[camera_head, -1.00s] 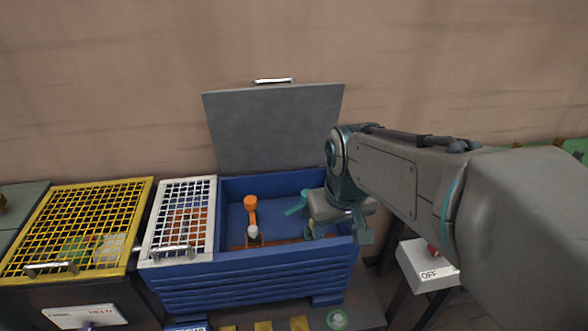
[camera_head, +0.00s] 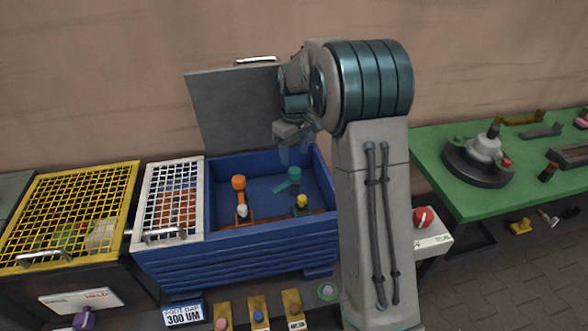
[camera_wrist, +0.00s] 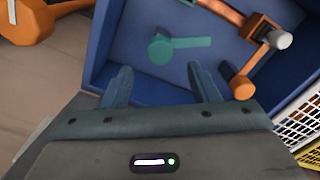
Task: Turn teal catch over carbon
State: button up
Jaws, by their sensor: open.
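The teal catch (camera_head: 290,182) lies inside the blue box at the right. Its round hub is toward the back and its arm points to the front left, apart from the yellow-knobbed carbon (camera_head: 301,203). It also shows in the wrist view (camera_wrist: 182,44). My gripper (camera_head: 293,153) is open and empty above the back of the box. In the wrist view its fingers (camera_wrist: 162,85) are spread, with the teal catch's hub just beyond the gap between them. The yellow knob is not clearly seen there.
An orange catch (camera_head: 239,194) reaches toward a white-knobbed block (camera_head: 242,211). The blue box (camera_head: 240,258) has its grey lid (camera_head: 232,105) raised behind. A white mesh cover (camera_head: 160,205) adjoins on the left. A green table (camera_head: 440,160) stands right.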

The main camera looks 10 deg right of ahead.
aim_at(294, 170)
notch_tip(294, 170, down, 7)
jog(key=shift+f+p, duration=0.2)
jog(key=shift+p, duration=0.1)
grip_shut()
jog(key=shift+a, duration=0.1)
